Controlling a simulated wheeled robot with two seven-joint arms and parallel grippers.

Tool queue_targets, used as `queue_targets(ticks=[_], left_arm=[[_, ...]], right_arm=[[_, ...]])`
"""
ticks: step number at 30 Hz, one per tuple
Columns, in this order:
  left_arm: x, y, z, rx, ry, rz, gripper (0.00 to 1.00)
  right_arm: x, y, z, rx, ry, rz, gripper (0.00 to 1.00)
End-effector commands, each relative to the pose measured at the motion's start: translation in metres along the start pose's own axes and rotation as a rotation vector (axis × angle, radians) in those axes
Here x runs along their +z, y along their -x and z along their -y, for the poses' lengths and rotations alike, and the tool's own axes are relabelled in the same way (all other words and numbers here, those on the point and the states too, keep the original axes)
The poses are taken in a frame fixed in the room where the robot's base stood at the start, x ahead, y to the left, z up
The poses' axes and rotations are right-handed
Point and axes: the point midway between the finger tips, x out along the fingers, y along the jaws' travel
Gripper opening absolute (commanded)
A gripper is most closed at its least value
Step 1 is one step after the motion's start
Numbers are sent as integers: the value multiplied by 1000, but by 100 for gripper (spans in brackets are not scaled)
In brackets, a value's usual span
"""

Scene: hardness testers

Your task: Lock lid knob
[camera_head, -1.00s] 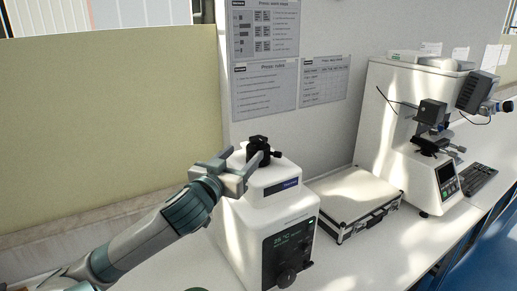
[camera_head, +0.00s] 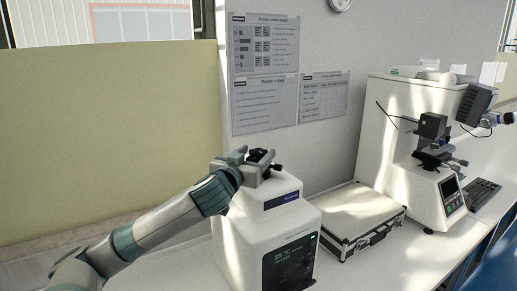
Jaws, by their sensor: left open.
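The black lid knob (camera_head: 262,157) sits on top of the white press machine (camera_head: 290,228), which has a dark front display reading about 25 °C. My left gripper (camera_head: 258,166) is at the knob, its grey fingers open on either side of it. The fingers hide part of the knob, and I cannot tell whether they touch it. My right gripper is not in view.
A white case with black edges (camera_head: 352,212) lies right of the press. A white hardness tester (camera_head: 400,130) with a microscope head stands farther right, with a black keyboard (camera_head: 483,194) beside it. Posters (camera_head: 264,103) hang on the wall behind.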

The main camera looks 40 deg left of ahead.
Motion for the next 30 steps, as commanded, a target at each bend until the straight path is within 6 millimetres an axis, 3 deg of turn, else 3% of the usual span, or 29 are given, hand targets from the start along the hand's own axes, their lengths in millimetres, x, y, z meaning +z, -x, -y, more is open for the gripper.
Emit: queue_targets(ticks=[6, 17, 23, 30], left_arm=[[-1, -19, 0, 0, 0, -1, 59], [1, -23, 0, 0, 0, 0, 59], [1, -23, 0, 0, 0, 0, 17], [1, -23, 0, 6, -1, 0, 18]], right_arm=[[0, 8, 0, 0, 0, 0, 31], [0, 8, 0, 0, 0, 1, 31], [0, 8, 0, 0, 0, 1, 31], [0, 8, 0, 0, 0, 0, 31]])
